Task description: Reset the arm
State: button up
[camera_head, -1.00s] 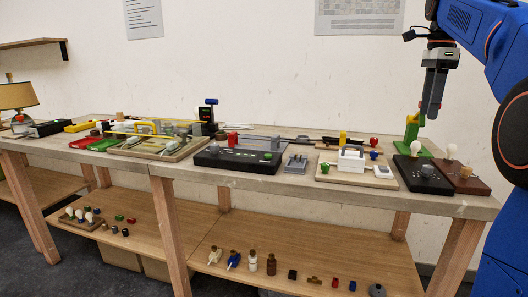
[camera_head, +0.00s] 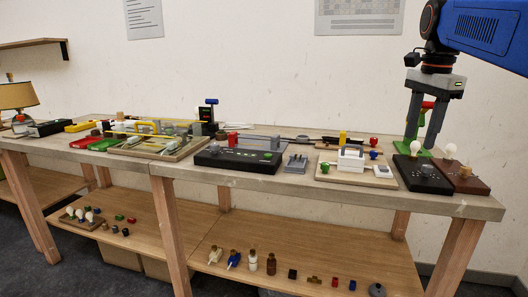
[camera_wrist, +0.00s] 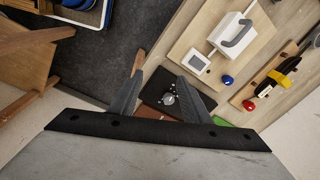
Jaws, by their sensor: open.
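My gripper (camera_head: 424,128) hangs from my blue arm at the right end of the workbench, fingers down and spread, with nothing between them. In the head view it is in front of a green stand (camera_head: 411,142) with a red top, partly hiding it. Below the fingers are a black board (camera_head: 422,176) and a brown board (camera_head: 468,181) bearing a pale bulb (camera_head: 450,150). The wrist view shows both fingers (camera_wrist: 161,98) apart, with the black board (camera_wrist: 155,95) and its round knob beyond them. The gripper appears above the boards, not touching them.
The workbench (camera_head: 300,192) holds a pale board (camera_head: 330,180) with a white box, a black panel (camera_head: 237,161) and a crowded wooden tray (camera_head: 150,155) farther left. A lower shelf (camera_head: 300,262) carries several small parts. The wall behind is close; open floor lies in front.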

jog(key=s+a+f+n+t, duration=0.1)
jog(key=s+a+f+n, duration=0.2)
jog(key=s+f+n, duration=0.2)
jog(key=s+a+f+n+t, duration=0.1)
jog(key=s+a+f+n, duration=0.2)
jog(key=s+f, duration=0.7)
jog(key=s+a+f+n+t, duration=0.1)
jog(key=s+a+f+n, duration=0.3)
jog(key=s+f+n, duration=0.4)
notch_tip(320, 180, down, 8)
jog(key=shift+s+r+t, duration=0.25)
jog(key=shift+s+t, duration=0.05)
jog(key=shift+s, duration=0.05)
